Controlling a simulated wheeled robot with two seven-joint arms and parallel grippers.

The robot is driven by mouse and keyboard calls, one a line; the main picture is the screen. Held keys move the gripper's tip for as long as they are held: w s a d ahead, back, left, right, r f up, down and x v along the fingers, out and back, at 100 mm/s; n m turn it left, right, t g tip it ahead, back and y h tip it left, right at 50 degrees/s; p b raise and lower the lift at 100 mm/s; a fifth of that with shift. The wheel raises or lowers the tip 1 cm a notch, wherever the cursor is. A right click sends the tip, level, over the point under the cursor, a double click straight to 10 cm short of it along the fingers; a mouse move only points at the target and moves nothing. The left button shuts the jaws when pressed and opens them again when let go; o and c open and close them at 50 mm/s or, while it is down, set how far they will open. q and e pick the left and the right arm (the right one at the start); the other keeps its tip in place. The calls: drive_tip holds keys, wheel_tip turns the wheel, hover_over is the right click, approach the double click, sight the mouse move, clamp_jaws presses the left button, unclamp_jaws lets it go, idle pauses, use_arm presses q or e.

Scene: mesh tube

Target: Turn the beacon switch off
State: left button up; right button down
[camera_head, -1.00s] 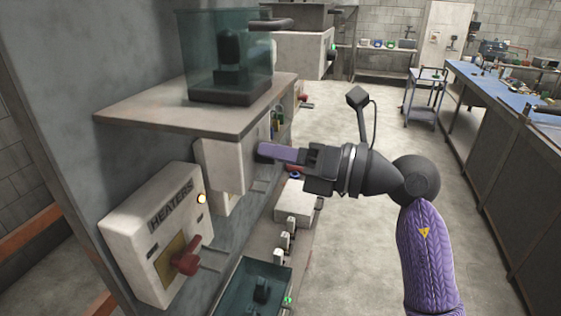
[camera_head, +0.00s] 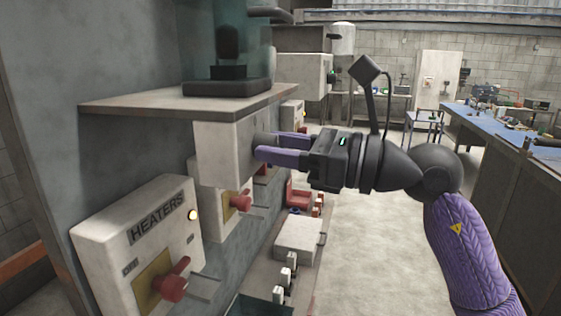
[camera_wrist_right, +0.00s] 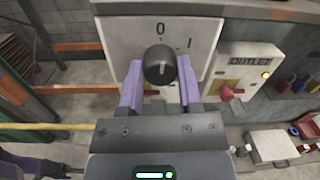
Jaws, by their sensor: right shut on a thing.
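A pale switch box (camera_head: 222,152) hangs under the shelf, with a dark round knob (camera_head: 262,139) on its face. In the right wrist view the knob (camera_wrist_right: 160,62) has a white mark, and the plate (camera_wrist_right: 125,35) reads 0 above it and I to its upper right. No beacon label can be read on this box. My right gripper (camera_head: 277,146) has its purple fingers on either side of the knob and is shut on it; the fingers also show in the right wrist view (camera_wrist_right: 160,80).
The shelf (camera_head: 120,106) above carries a glass-cased device (camera_head: 228,75). A HEATERS box (camera_head: 105,240) with a red handle (camera_head: 172,288) and lit yellow lamp is at lower left. Another red-handled box (camera_head: 222,208) sits behind it. Floor (camera_head: 370,230) to the right is clear.

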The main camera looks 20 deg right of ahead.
drive_tip(key=shift+n+b, duration=0.3)
drive_tip(key=shift+n, duration=0.2)
drive_tip(key=shift+c, duration=1.4)
unclamp_jaws()
